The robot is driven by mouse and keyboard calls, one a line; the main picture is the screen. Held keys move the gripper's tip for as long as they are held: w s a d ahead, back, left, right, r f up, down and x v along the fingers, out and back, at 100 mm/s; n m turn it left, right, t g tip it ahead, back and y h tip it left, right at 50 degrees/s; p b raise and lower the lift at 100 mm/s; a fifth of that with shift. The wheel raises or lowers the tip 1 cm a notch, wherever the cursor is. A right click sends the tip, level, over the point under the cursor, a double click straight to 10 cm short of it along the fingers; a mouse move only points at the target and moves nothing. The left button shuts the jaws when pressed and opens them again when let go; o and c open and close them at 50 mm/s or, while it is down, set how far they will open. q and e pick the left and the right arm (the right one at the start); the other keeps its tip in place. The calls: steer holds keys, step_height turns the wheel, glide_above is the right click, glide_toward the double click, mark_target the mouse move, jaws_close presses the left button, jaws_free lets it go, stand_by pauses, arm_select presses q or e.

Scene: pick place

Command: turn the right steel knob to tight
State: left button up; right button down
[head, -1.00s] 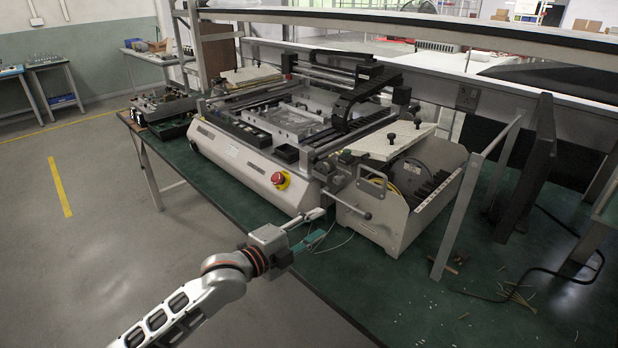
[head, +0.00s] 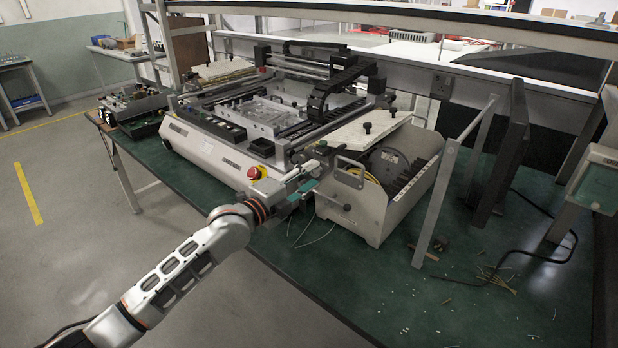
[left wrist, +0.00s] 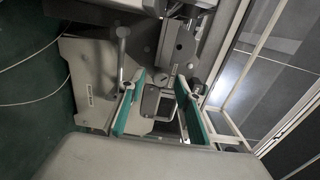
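My left gripper (head: 306,187) is at the front right corner of the grey machine (head: 225,153), close to the steel handle (head: 346,172) on the side unit. In the left wrist view the gripper (left wrist: 160,80) is open, its teal fingers spread, with a bent metal handle (left wrist: 150,102) showing between and beyond them. A rod with a round end (left wrist: 123,32) stands left of the fingers. Dark knobs (head: 367,127) sit on the pale plate. I cannot tell which part is the right steel knob, or whether the fingers touch anything. My right gripper is out of view.
A red emergency button (head: 256,173) is on the machine's front, close to my left wrist. The side unit (head: 385,205) stands right of the gripper. A slanted metal post (head: 435,205) rises beyond it. Loose cables and scraps lie on the green bench top (head: 400,290).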

arm_select(q)
steer(key=shift+c, duration=0.4)
jaws_close()
steer(key=shift+m, duration=2.1)
steer(key=shift+o, duration=0.4)
jaws_free()
